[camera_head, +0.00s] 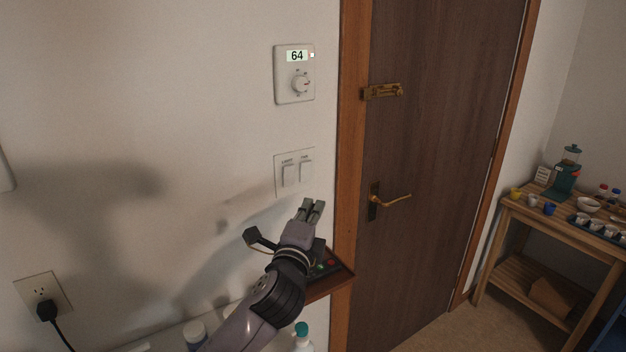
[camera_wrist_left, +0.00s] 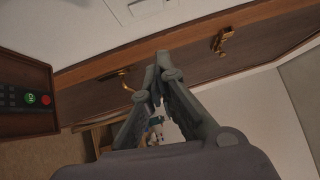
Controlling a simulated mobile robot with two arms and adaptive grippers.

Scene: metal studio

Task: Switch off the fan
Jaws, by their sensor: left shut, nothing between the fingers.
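A white wall plate (camera_head: 295,173) with two rocker switches is on the wall left of the door frame. The left switch (camera_head: 288,175) and the right switch (camera_head: 306,171) carry small labels too small to read surely. The fan itself is not in view. My left gripper (camera_head: 312,206) is shut and empty, below the plate and apart from it, fingers pointing up. In the left wrist view its fingertips (camera_wrist_left: 160,62) meet, and part of the switch plate (camera_wrist_left: 138,8) shows at the top edge. My right gripper is not in view.
A thermostat (camera_head: 294,73) reading 64 is above the plate. A dark panel with green and red buttons (camera_head: 335,268) is beside my left wrist. The brown door (camera_head: 440,130) has a brass handle (camera_head: 392,202). A wooden table (camera_head: 555,222) with cups stands at right.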

